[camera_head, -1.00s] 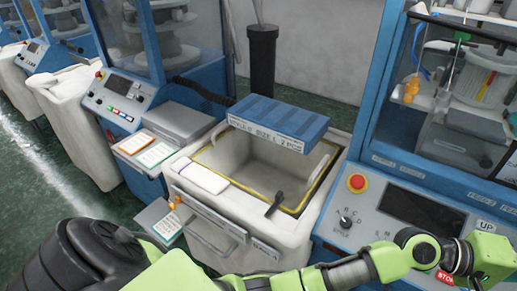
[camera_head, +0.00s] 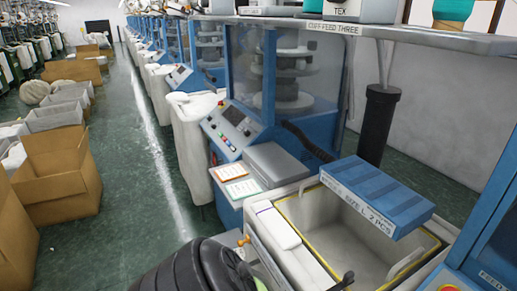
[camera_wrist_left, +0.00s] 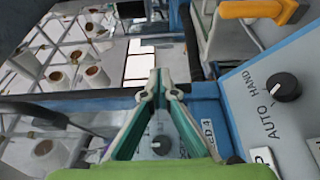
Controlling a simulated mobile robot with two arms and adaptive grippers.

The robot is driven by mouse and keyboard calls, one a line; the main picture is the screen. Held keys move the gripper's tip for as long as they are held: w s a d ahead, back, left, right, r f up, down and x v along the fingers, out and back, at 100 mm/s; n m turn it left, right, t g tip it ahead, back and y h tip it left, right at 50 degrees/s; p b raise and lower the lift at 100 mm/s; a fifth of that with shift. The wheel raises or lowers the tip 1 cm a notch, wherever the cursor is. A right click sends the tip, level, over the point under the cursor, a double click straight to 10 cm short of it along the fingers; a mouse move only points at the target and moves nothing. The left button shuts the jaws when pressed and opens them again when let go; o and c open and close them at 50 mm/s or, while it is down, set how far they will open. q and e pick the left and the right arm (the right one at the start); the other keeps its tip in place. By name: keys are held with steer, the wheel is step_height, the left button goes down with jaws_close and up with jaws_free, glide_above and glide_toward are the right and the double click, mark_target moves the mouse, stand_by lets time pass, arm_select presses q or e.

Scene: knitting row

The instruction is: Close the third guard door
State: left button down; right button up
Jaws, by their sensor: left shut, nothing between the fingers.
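In the head view, the nearest blue knitting machine (camera_head: 238,125) has a clear guard panel (camera_head: 292,75) in front of its yarn discs. The panel looks flush with its frame, but I cannot tell if it is fully closed. I cannot tell which guard is the third. In the left wrist view, my left gripper (camera_wrist_left: 156,78) is shut and empty, its fingertips together in front of a blue frame edge. An orange handle (camera_wrist_left: 258,9) and a blue-grey panel with an AUTO HAND knob (camera_wrist_left: 284,87) are to its right. My right gripper is not in view.
A white bin (camera_head: 335,235) with a blue box (camera_head: 375,192) on its rim stands in front. Cardboard boxes (camera_head: 55,175) line the left of the green aisle (camera_head: 130,190). A shelf (camera_head: 430,38) crosses the top right. Yarn cones (camera_wrist_left: 57,77) fill the wrist view's left.

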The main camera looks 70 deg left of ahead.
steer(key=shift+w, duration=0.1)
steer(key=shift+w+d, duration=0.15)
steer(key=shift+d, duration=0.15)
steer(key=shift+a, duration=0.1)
